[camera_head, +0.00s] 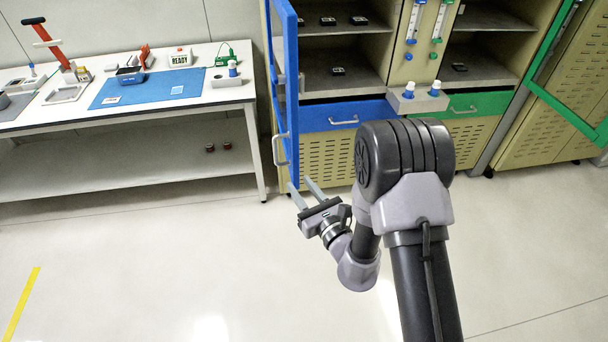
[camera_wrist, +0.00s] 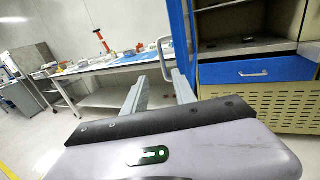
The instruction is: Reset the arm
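My gripper (camera_head: 304,192) is raised in front of the cabinet, close to the lower part of the open blue door (camera_head: 284,90) and its handle. Its two fingers are apart with nothing between them; they also show in the wrist view (camera_wrist: 160,90). I cannot tell whether a finger touches the door. In the head view my arm is bent, with its large dark joint in front of the cabinet's drawers. The blue door's handle (camera_wrist: 164,58) shows beyond the fingers in the wrist view.
A white table (camera_head: 130,110) with a blue mat (camera_head: 150,90) and tools stands at the left. The cabinet has a shut blue drawer (camera_head: 345,116) and a green drawer (camera_head: 465,107). A green-framed door (camera_head: 568,100) stands open at right. Floor at lower left is clear.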

